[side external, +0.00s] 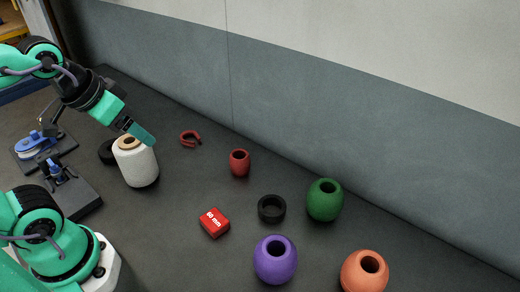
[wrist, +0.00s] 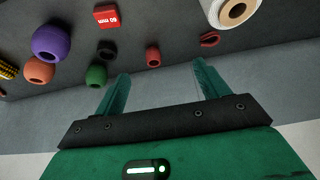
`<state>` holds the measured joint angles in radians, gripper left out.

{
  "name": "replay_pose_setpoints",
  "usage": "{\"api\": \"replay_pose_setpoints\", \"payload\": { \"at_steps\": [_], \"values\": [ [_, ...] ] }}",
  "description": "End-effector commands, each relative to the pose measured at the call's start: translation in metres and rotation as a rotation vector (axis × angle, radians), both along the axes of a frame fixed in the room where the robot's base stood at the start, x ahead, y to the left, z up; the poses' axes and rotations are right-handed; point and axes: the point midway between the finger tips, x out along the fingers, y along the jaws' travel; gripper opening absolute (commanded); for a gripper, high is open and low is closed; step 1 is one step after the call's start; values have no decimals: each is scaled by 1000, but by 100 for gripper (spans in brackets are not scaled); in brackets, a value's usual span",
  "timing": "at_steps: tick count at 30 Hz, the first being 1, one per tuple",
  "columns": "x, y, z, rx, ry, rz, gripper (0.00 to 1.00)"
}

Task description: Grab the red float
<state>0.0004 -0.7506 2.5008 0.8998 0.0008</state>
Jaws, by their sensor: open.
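The red float (side external: 239,163) is a small dark red barrel with a hole in its top. It stands upright on the dark table, near the foot of the wall. In the wrist view the red float (wrist: 153,56) lies beyond the fingertips, between their lines. My gripper (side external: 143,136) is above the table, to the left of the float and apart from it, beside the top of the white spool. In the wrist view my gripper (wrist: 161,80) is open, with its green fingers spread and nothing between them.
A white spool (side external: 136,164) stands just below my gripper. A red hook (side external: 190,138) lies between spool and float. A red 60 mm box (side external: 214,222), black ring (side external: 271,208), and green (side external: 325,200), purple (side external: 275,260) and orange (side external: 365,272) floats stand around. The grey wall (side external: 330,120) runs behind.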

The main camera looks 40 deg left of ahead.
Motion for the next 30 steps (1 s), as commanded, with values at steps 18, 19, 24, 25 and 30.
{"api": "replay_pose_setpoints", "payload": {
  "at_steps": [18,19,24,25,30],
  "values": [
    [0,0,0,0,0,1,79],
    [0,0,0,-1,1,2,79],
    [5,-1,1,-7,11,12,79],
    [7,-1,1,-9,16,15,79],
    [23,-3,3,-29,50,48,79]
  ]
}}
